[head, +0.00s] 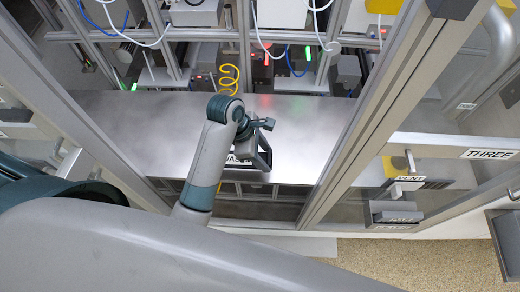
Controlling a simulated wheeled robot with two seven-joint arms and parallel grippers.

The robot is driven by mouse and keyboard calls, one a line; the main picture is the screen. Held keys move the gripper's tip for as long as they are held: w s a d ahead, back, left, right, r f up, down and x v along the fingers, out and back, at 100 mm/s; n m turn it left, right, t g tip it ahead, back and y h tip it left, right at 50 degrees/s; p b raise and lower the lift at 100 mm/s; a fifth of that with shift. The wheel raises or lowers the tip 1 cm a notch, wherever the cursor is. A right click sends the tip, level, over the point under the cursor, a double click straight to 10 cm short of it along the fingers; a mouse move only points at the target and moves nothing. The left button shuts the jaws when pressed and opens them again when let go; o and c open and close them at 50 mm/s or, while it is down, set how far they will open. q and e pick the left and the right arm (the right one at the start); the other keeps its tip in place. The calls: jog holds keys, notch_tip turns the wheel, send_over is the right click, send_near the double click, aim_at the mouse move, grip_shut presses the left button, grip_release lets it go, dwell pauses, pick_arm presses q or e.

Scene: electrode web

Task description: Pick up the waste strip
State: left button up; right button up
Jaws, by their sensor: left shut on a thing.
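My left arm reaches down from the lower left to the metal shelf, and my left gripper (264,157) is at its front edge. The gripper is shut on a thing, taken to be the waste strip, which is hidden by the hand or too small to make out. A black-on-white label (238,158), partly covered by the gripper and wrist, shows beside the gripper. My right gripper is not in view.
The grey metal shelf (160,125) is mostly bare. Behind it are machine units with a coiled yellow hose (229,78), blue and white cables, and red and green lights. A metal frame post (385,90) stands to the right, with a panel labelled THREE (488,154).

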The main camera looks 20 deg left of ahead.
pick_arm(q)
jog(key=s+d+r, duration=0.1)
jog(key=s, duration=0.1)
jog(key=s+d+r, duration=0.2)
jog(key=shift+r, duration=0.1)
jog(key=shift+s+d+r, duration=0.25)
jog(key=shift+s+d, duration=0.1)
jog(key=shift+s, duration=0.15)
